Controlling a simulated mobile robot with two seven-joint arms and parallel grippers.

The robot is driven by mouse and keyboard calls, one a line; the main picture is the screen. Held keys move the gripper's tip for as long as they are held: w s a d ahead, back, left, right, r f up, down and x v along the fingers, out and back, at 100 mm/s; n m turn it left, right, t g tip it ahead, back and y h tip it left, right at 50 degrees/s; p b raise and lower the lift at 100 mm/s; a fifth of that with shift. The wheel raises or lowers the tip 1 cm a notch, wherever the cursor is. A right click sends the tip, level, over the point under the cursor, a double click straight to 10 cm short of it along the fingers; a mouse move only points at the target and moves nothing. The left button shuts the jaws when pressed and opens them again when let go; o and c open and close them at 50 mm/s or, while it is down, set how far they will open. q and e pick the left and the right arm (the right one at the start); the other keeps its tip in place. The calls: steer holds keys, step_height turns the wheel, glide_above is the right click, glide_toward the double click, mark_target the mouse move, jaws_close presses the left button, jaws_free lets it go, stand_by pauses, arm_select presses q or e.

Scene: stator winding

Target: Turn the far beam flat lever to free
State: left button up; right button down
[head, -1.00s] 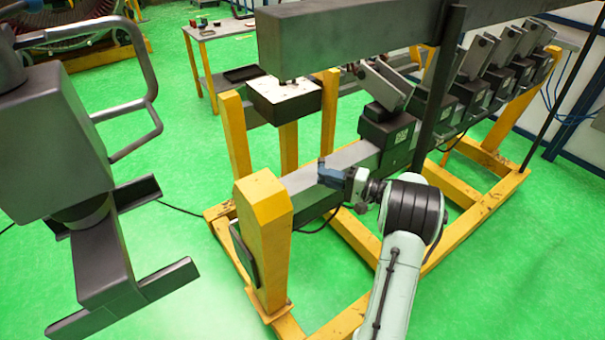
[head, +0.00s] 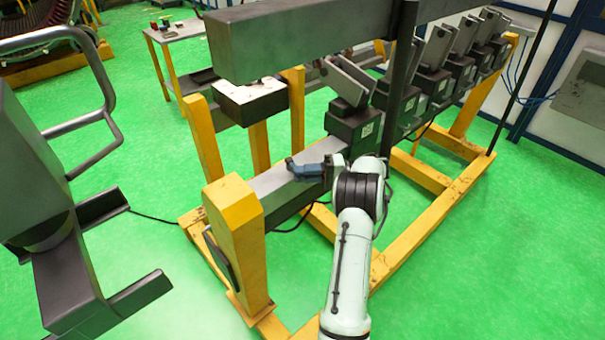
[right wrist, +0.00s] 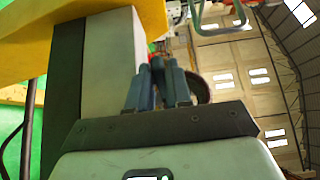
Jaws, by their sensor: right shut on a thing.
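My right gripper (head: 300,168) has blue-grey fingers and is at the top of the grey beam's (head: 282,176) near end, beside the yellow post. In the right wrist view its fingers (right wrist: 157,84) stand close together, shut on a small part between them. That part is mostly hidden by the fingers; I take it to be the flat lever, but its shape and angle cannot be told. My left gripper is not in view.
A yellow post (head: 234,225) stands at the beam's near end. A thick dark beam (head: 300,35) hangs above, with a dark upright bar (head: 401,75) near my arm. Several dark boxes (head: 352,126) line the beam. A grey machine (head: 70,275) fills the left foreground.

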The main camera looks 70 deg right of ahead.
steer(key=c, duration=1.4)
jaws_free()
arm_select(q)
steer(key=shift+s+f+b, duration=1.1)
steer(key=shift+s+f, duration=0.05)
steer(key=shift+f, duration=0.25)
arm_select(e)
steer(key=v, duration=1.3)
steer(key=shift+s, duration=0.2)
